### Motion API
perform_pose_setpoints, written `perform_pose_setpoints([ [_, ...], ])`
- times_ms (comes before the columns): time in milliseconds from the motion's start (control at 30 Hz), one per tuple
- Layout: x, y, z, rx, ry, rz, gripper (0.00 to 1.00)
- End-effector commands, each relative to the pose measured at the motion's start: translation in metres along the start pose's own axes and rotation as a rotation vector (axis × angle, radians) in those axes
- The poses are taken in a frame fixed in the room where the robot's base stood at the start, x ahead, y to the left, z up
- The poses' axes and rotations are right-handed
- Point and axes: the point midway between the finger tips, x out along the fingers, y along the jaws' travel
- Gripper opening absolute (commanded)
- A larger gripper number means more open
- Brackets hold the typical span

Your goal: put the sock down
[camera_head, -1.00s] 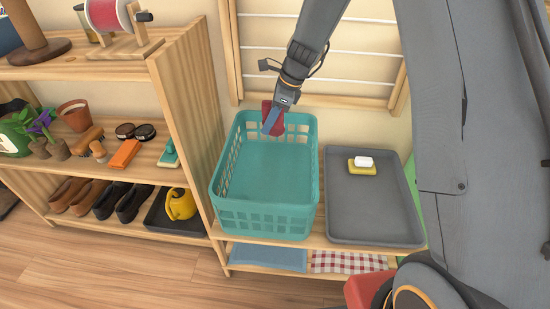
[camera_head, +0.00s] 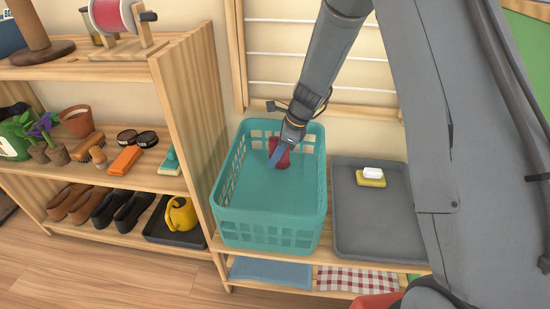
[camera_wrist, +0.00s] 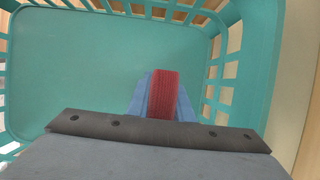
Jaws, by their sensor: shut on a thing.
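The sock is a dark red, ribbed piece of cloth (camera_head: 283,158), which also shows in the wrist view (camera_wrist: 163,92). My gripper (camera_head: 275,157) has blue fingers and is shut on the sock. It holds the sock inside the teal laundry basket (camera_head: 268,232), in the back part near the right side. In the wrist view the sock sits between the blue fingers, with the basket floor (camera_wrist: 85,75) behind it. I cannot tell whether the lower end of the sock touches the floor. The rest of the basket is empty.
A grey tray (camera_head: 375,235) with a white and yellow soap or sponge (camera_head: 371,176) stands right of the basket. A wooden shelf with shoes, pots and a yellow watering can (camera_head: 180,214) stands at the left. Folded cloths lie below the basket.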

Motion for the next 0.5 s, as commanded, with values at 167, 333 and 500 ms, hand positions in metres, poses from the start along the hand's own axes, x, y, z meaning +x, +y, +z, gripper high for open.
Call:
perform_pose_setpoints([
  [167,0.0014,0.0002,-0.0006,0.001,0.000,0.001,0.00],
  [333,0.0024,0.0001,-0.0010,0.001,0.000,0.000,0.38],
  [500,0.0024,0.0002,-0.0010,0.001,0.000,0.001,0.39],
])
